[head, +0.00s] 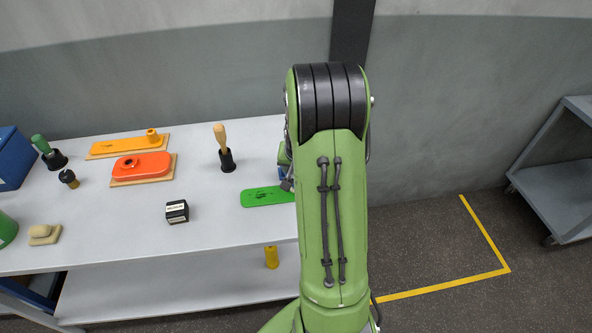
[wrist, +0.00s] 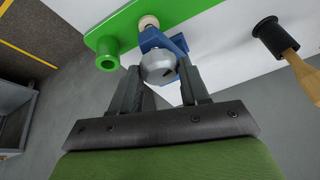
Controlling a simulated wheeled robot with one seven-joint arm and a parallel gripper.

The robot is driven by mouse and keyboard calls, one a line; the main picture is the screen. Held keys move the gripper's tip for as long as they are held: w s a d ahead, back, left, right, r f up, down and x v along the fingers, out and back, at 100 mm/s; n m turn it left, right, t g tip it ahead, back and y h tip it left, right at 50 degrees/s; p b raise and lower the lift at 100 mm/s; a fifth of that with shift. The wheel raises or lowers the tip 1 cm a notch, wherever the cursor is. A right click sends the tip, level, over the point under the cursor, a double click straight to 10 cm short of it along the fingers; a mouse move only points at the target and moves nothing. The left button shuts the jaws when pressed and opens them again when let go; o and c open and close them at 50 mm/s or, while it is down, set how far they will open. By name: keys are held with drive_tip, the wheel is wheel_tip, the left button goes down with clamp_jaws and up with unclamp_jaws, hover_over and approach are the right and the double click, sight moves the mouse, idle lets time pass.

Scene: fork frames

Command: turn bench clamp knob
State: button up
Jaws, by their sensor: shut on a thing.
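The blue bench clamp (wrist: 165,40) with its round grey knob (wrist: 157,68) is near the top middle of the wrist view, at the table's edge. My gripper (wrist: 160,74) is shut on the grey knob, one dark finger on each side. A green plate (wrist: 132,20) with a green round post (wrist: 107,52) lies beside the clamp. In the head view the plate (head: 265,197) shows left of my arm.
A grey cart (head: 562,170) stands at right. The floor between is clear.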

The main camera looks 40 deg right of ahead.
drive_tip(key=m, duration=0.2)
drive_tip(key=m+g+h+b, duration=0.1)
drive_tip(key=m, duration=0.2)
drive_tip(key=shift+w+a+r+m+h+b, duration=0.1)
drive_tip(key=shift+w+r+m+h+b, duration=0.05)
drive_tip(key=shift+w+m+h+b, duration=0.2)
drive_tip(key=shift+m+g+h+b, duration=0.25)
drive_tip(key=shift+m+g+b, duration=0.6)
drive_tip(key=shift+m, duration=1.4)
drive_tip(key=shift+r+g, duration=0.1)
drive_tip(key=shift+g, duration=0.15)
drive_tip(key=o, duration=0.8)
drive_tip(key=shift+o, duration=1.3)
drive_tip(key=shift+s+a, duration=0.1)
drive_tip(key=p+v, duration=0.3)
drive_tip(key=v, duration=1.2)
drive_tip(key=shift+r, duration=0.25)
drive_tip(key=shift+a, duration=0.1)
